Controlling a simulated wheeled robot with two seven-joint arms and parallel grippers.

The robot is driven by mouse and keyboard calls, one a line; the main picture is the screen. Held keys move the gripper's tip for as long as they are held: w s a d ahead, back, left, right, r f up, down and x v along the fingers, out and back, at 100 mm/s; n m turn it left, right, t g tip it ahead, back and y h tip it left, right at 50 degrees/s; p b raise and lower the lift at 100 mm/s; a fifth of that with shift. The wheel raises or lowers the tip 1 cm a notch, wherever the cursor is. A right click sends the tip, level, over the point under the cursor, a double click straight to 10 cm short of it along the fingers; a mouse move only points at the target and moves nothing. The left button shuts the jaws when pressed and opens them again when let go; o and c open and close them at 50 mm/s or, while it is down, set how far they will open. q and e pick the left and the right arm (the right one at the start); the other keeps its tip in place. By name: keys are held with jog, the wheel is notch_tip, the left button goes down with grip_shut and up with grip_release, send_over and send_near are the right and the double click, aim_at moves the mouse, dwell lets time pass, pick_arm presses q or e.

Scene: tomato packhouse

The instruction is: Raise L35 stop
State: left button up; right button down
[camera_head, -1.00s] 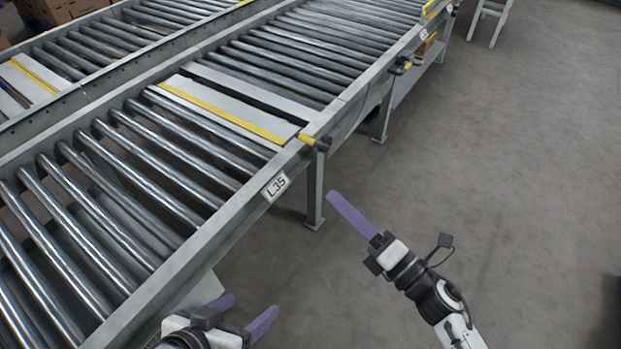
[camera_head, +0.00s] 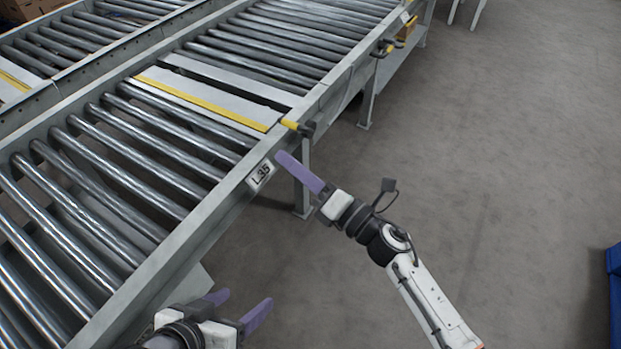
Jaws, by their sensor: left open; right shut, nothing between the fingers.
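The L35 label (camera_head: 261,174) is on the near side rail of the roller conveyor. Just beyond it, a yellow lever with a black knob (camera_head: 299,127) sticks out from the rail. The L35 stop (camera_head: 205,101), a pale plate with a yellow strip, lies across the rollers in line with the lever and looks flat. My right gripper (camera_head: 281,156) is shut and empty, its purple fingertips close to the rail between label and lever, a little below the knob. I cannot tell whether it touches the rail. My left gripper (camera_head: 246,308) is open and empty at the lower left, beside the conveyor.
Another yellow lever (camera_head: 384,47) sits farther along the same rail. A second conveyor (camera_head: 60,48) with a yellow-striped plate runs at upper left. Conveyor legs (camera_head: 303,185) stand below the rail. The floor (camera_head: 480,190) at right is clear; a blue object (camera_head: 614,290) is at the right edge.

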jog(key=shift+w+d+r, duration=0.3)
jog(key=shift+w+r, duration=0.3)
jog(key=shift+w, duration=0.35)
jog(key=shift+w+d+r, duration=0.25)
jog(key=shift+w+r, duration=0.35)
jog(key=shift+w, duration=0.3)
